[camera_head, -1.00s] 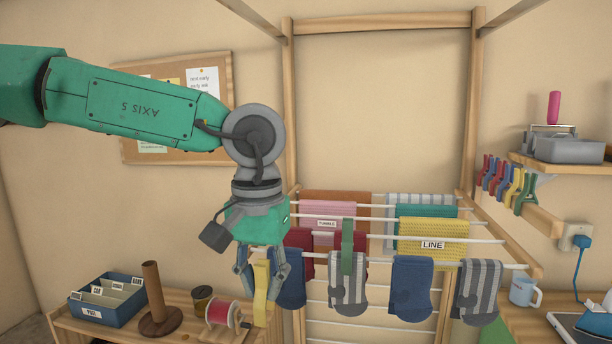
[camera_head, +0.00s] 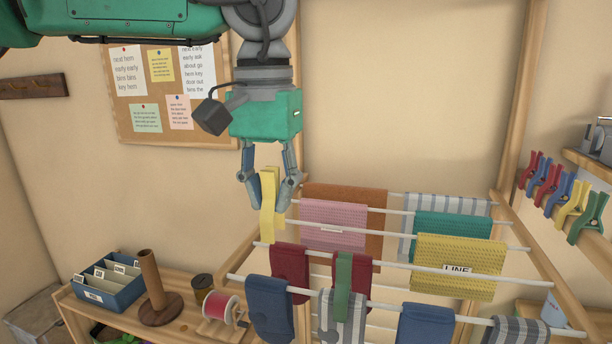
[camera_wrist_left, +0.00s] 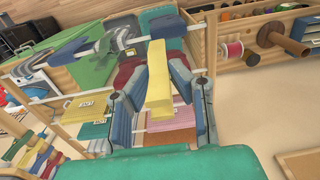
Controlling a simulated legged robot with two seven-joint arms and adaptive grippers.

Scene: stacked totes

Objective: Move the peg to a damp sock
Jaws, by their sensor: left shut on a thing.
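My left gripper (camera_head: 269,190) is shut on a yellow peg (camera_head: 268,215), which hangs upright above the rack's left side. In the left wrist view the peg (camera_wrist_left: 159,85) lies between the two fingers. Blue socks (camera_head: 269,312) (camera_head: 425,326) and grey striped socks (camera_head: 342,325) (camera_head: 515,332) hang on the front rod. Maroon socks (camera_head: 290,272) (camera_head: 361,280) hang on the rod behind. A green peg (camera_head: 343,285) is on the middle striped sock. I cannot tell which sock is damp. My right gripper is out of view.
Pink (camera_head: 333,222), teal (camera_head: 450,226) and yellow (camera_head: 455,265) cloths hang on the rods behind. Several pegs (camera_head: 560,195) line a rail at right. A blue file box (camera_head: 108,290), wooden spindle (camera_head: 155,290) and red spool (camera_head: 220,307) stand on the bench at left.

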